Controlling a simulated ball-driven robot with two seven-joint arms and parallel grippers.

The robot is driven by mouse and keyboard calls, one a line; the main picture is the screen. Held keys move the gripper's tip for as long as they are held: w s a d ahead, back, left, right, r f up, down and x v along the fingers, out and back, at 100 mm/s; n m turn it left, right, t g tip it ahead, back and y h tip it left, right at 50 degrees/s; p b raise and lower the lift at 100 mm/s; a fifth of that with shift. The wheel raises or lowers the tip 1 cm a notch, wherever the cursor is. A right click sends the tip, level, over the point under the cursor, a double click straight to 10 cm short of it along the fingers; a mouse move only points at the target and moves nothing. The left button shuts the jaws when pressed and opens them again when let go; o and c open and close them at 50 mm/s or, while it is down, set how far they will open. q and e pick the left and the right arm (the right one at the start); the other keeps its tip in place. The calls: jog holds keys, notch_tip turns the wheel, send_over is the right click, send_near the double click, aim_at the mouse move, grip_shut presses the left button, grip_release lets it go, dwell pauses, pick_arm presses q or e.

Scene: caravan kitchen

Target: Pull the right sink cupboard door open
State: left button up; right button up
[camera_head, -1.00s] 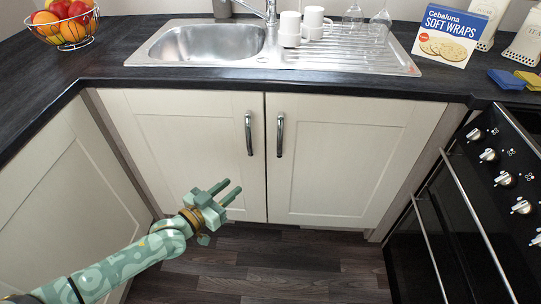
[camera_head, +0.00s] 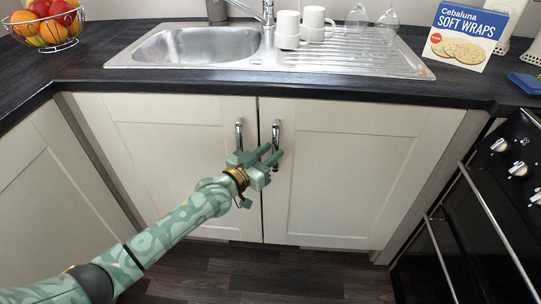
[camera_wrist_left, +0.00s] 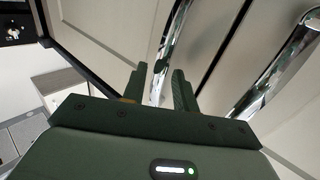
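The right sink cupboard door (camera_head: 345,175) is cream, panelled and shut. Its upright chrome handle (camera_head: 276,133) is near its left edge. My left gripper (camera_head: 271,152) is at the lower part of this handle. In the left wrist view, its two dark green fingers (camera_wrist_left: 160,85) are apart, with the chrome bar of the right door's handle (camera_wrist_left: 174,35) running between them. I cannot tell whether either finger touches the bar. The left door's handle (camera_head: 239,135) stands just left of the gripper, and shows at right in the left wrist view (camera_wrist_left: 288,62). My right gripper is not in view.
The left sink cupboard door (camera_head: 150,150) is shut beside it. A dark worktop (camera_head: 330,88) with a steel sink (camera_head: 185,47) overhangs both doors. A black oven (camera_head: 500,220) with a bar handle stands at right. Dark floor (camera_head: 250,275) in front is clear.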

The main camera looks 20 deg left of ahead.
pick_arm(q)
jog(key=shift+r, duration=0.1)
grip_shut()
